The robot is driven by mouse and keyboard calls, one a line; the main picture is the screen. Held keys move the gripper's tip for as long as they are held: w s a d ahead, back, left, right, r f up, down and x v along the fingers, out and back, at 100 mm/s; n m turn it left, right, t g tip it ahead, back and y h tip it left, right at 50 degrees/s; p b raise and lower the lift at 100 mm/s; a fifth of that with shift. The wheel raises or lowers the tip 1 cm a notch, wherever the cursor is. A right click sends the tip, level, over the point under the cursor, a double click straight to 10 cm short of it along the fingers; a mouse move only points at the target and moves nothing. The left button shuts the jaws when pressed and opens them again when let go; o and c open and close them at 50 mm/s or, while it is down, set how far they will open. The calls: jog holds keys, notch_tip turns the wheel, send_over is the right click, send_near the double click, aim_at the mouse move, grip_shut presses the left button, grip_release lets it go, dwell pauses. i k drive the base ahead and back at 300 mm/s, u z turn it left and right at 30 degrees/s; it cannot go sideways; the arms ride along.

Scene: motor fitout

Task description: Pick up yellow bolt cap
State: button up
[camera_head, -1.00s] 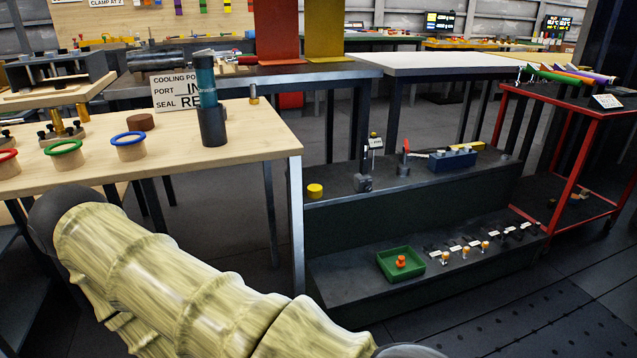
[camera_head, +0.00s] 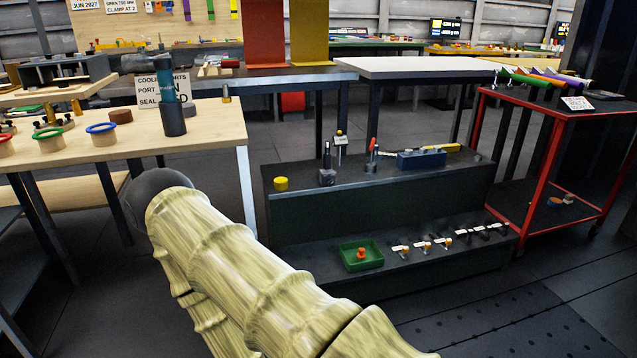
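A short yellow cylinder (camera_head: 281,184), which looks like the yellow bolt cap, stands at the left end of the upper level of a dark two-step stand (camera_head: 350,215). Nothing touches it. My arm in a pale yellow sleeve crosses the lower middle of the view, left of and in front of the stand. My gripper is out of view.
A wooden bench (camera_head: 215,140) stands left of the stand. The upper step also bears a dark fixture (camera_head: 327,172) and a blue block (camera_head: 421,159). The lower step bears a green tray (camera_head: 362,256) and several small labelled parts. A red cart (camera_head: 535,180) stands at right.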

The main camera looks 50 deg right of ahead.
aim_at(281, 184)
jog(key=z, duration=0.7)
jog(key=i, duration=0.3)
